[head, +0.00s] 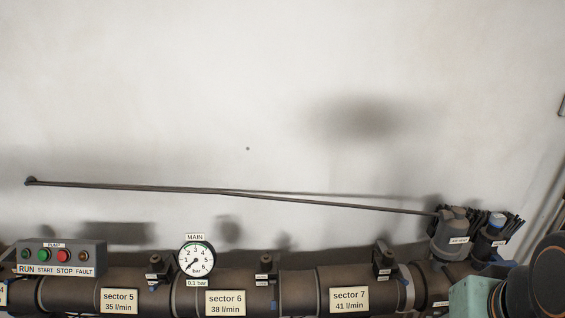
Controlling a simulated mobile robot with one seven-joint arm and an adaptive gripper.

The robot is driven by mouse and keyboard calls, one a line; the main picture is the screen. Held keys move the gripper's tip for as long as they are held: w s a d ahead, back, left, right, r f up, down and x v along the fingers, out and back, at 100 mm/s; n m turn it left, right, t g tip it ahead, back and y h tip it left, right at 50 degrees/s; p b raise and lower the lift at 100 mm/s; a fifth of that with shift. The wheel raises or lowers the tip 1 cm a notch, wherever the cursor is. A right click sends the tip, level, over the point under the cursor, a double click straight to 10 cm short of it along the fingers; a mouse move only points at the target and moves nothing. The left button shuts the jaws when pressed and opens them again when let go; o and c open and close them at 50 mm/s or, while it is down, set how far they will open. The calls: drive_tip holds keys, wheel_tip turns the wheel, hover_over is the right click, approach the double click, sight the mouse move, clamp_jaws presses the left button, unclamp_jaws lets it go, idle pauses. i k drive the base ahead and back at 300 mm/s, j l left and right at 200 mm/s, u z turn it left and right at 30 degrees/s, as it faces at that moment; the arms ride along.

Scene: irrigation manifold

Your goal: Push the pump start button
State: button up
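The grey pump control box (88,247) is at the lower left in the head view, above the pipe. The green start button (43,256) is second from the left on its face, above the word START. The red stop button (62,256) is to its right. A dark green RUN lamp (25,255) and a dark amber FAULT lamp (83,257) sit at the two ends; neither looks brightly lit. Part of my arm shows at the lower right, far from the box. My gripper is not in view.
A thick dark pipe (172,297) runs along the bottom, with sector labels and small valves. The MAIN gauge (197,259) stands right of the box, labelled 0.1 bar. The wall above is mostly bare.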

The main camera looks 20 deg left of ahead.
sight(44, 254)
drive_tip(key=u, duration=2.35)
